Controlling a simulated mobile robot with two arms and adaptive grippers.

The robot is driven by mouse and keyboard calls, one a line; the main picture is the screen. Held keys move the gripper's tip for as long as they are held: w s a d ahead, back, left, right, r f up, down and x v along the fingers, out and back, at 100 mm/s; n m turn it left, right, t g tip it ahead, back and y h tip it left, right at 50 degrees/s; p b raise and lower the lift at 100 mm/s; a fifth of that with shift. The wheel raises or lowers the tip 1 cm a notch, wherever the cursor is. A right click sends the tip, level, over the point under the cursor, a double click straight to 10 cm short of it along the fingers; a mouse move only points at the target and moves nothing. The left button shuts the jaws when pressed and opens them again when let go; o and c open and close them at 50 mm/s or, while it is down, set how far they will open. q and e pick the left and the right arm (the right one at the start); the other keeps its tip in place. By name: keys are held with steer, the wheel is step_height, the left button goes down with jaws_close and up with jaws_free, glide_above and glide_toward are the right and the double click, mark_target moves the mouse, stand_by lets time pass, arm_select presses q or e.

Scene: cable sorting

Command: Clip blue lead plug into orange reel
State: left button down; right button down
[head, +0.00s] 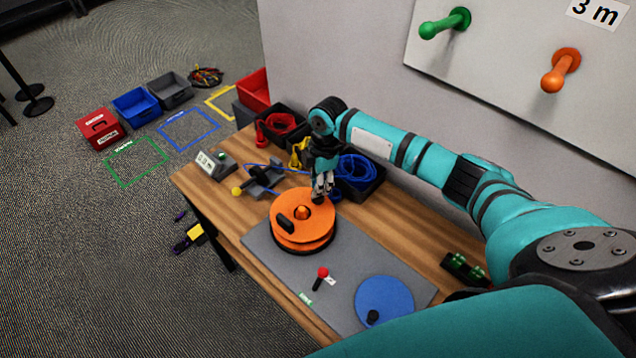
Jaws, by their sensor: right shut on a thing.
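The orange reel (290,238) lies flat on the grey mat, with an orange hub and a black handle on its top disc. My right gripper (321,193) comes down over the reel's far edge. It is shut on a small dark piece, seemingly the blue lead plug (318,199), at or just above the reel's rim. The fingers hide much of it, and I cannot tell whether it touches the reel. A blue lead (262,166) runs on the table left of the gripper, and its link to the plug is hidden. My left gripper is not in view.
A black bin with a blue coil (355,170) stands close behind the gripper. A bin with red cable (281,125) is farther back. A black device with a yellow knob (237,191) sits left. A red-topped lever (322,273) and a blue disc (384,302) are in front.

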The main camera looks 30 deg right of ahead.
steer(key=shift+f, duration=0.1)
steer(key=c, duration=1.1)
jaws_free()
step_height(320, 180, up, 12)
steer(key=d, duration=0.1)
steer(key=shift+d, duration=0.2)
